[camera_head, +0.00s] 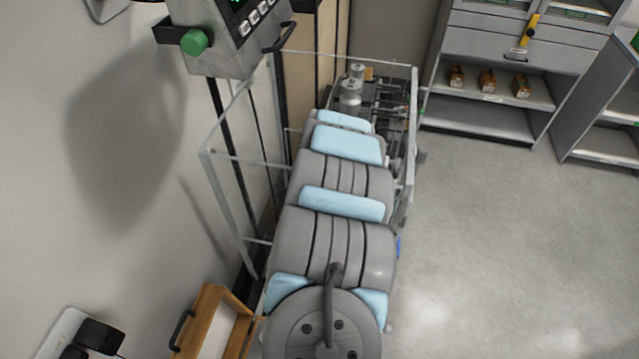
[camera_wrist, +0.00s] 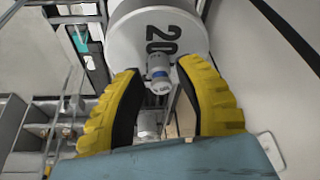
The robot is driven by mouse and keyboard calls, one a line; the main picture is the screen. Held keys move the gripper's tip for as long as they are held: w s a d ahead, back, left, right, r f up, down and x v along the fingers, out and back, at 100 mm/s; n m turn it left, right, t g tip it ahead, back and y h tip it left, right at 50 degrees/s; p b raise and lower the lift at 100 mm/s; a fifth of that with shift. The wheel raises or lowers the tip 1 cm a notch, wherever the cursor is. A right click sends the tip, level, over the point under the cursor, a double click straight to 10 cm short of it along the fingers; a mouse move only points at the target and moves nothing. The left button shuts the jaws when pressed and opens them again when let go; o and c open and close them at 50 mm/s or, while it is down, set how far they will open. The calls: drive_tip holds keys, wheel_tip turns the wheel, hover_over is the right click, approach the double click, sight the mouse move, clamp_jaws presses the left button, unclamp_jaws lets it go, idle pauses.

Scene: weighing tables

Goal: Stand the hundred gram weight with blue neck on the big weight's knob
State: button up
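In the wrist view, a small grey metal weight (camera_wrist: 158,68) with a bluish band at its neck shows between the fingertips of my gripper (camera_wrist: 160,72). My yellow fingers are apart, with a gap on either side of the weight. Behind it is the big pale round weight (camera_wrist: 128,38) marked with a "20". The small weight overlaps the big one's lower edge; I cannot tell whether it rests on the knob, which I cannot make out. In the head view, metal cylinders (camera_head: 350,96) show beyond my arm, and my gripper is hidden.
Clear glass panels (camera_head: 225,156) stand along the left of my arm. A display unit (camera_head: 228,35) hangs at the upper left. A grey cabinet (camera_head: 490,118) with small boxes stands at the back right. A wooden tray (camera_head: 205,312) is at the lower left. Floor at right is clear.

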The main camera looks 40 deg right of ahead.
drive_tip(key=shift+p+v, duration=2.3)
drive_tip(key=shift+p, duration=0.4)
drive_tip(key=p+v, duration=0.7)
drive_tip(key=p, duration=0.2)
